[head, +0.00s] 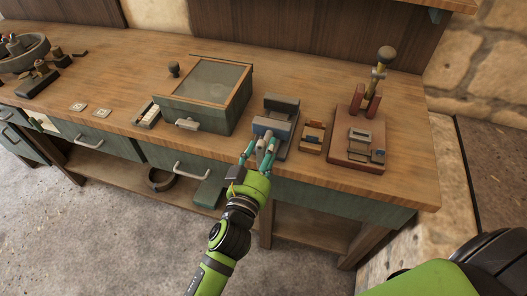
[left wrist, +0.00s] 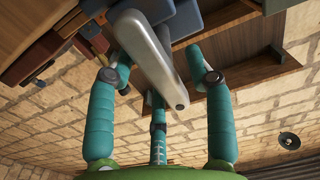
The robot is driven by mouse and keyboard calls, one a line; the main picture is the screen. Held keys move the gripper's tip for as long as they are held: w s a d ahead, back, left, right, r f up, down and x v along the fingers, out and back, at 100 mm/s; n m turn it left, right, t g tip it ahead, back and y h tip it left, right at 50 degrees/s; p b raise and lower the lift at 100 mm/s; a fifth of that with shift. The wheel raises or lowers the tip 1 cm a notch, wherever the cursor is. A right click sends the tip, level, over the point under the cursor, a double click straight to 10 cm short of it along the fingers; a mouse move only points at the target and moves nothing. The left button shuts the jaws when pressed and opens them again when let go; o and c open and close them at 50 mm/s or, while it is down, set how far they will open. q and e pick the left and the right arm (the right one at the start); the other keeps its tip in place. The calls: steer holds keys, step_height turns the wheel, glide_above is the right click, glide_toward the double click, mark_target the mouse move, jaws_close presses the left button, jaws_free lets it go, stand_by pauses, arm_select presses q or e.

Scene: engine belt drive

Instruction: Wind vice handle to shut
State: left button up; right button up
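The vice (head: 280,106), a grey-blue block with upright jaws, stands at the front edge of the workbench. Its handle (left wrist: 158,62), a pale grey metal bar with a rounded end, shows large in the left wrist view. My left gripper (head: 259,149) is at the front of the vice with its teal fingers spread. In the left wrist view my left gripper (left wrist: 160,77) has fingers on both sides of the handle, with visible gaps. The fingers hide most of the handle in the head view. I cannot tell how wide the jaw gap is. My right gripper is out of view.
A green box with a glass lid (head: 208,91) stands left of the vice. A small wooden block piece (head: 312,137) and a red-brown base with a lever (head: 357,138) stand to its right. Drawer handles (head: 190,171) stick out below the bench top (head: 115,65).

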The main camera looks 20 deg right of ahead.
arm_select(q)
jaws_close()
